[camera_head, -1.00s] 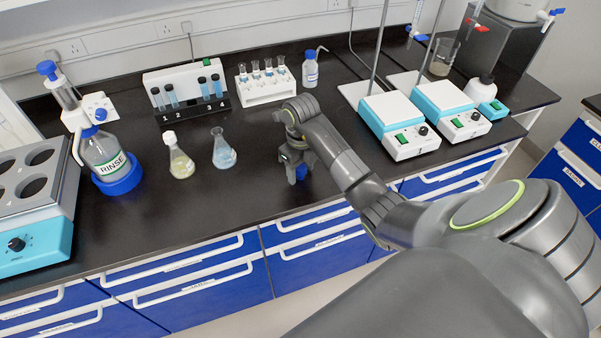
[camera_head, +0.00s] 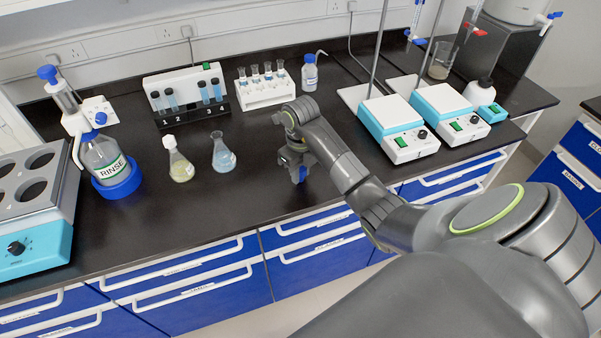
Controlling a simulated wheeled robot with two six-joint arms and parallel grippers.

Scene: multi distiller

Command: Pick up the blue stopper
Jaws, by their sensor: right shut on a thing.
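My right gripper (camera_head: 297,172) points down just above the black bench, to the right of the flask with blue liquid. Its jaws are shut on a small blue thing, which I take to be the blue stopper. My left gripper is not in view.
A flask of blue liquid (camera_head: 223,155) and a capped flask of yellowish liquid (camera_head: 180,168) stand left of the gripper. A white vial rack (camera_head: 266,92) and a blue-capped bottle (camera_head: 309,74) stand behind. Hot plates (camera_head: 397,130) stand right. The front-centre bench (camera_head: 215,210) is clear.

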